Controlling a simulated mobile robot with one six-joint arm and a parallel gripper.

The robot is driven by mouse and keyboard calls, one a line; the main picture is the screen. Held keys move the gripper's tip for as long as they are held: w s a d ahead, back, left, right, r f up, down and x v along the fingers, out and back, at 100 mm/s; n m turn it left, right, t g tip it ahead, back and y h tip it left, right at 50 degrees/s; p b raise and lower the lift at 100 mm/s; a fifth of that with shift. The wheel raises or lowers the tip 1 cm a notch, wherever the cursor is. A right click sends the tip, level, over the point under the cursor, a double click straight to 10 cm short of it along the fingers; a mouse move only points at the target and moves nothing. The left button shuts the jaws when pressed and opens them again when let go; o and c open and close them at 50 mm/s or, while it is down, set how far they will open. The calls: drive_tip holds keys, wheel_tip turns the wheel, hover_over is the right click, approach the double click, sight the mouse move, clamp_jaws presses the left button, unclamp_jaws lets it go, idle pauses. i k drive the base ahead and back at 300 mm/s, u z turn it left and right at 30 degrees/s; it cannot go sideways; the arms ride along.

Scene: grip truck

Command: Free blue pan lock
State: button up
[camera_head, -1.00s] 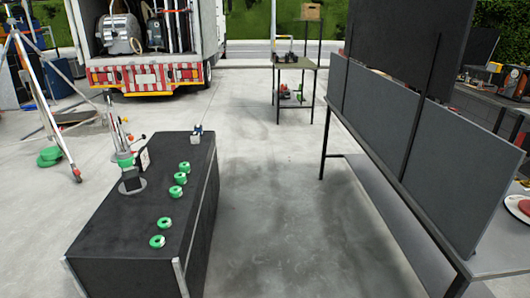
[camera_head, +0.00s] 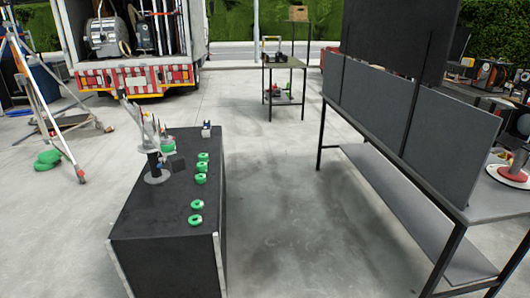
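A small upright fixture (camera_head: 154,162) stands on the black case at left. It has a round grey base, a dark column and pale, slanted upper parts. Small red and blue-looking spots (camera_head: 162,131) show near its top, beside a green part (camera_head: 168,146). They are too small to tell whether one is a blue pan lock, or what position a lock is in. My gripper is not in view.
Several green rolls (camera_head: 202,179) line the black case (camera_head: 165,262). A table (camera_head: 485,207) with dark panels (camera_head: 430,135) runs along the right. A tripod (camera_head: 60,135) stands at left, a truck (camera_head: 135,77) behind. Floor between case and table is clear.

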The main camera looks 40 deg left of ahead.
sight(160, 166)
drive_tip(key=z, duration=0.05)
drive_tip(key=k, duration=0.6)
drive_tip(key=u, duration=2.25)
drive_tip(key=i, duration=1)
drive_tip(key=u, duration=2.25)
drive_tip(key=k, duration=0.3)
drive_tip(key=u, duration=0.45)
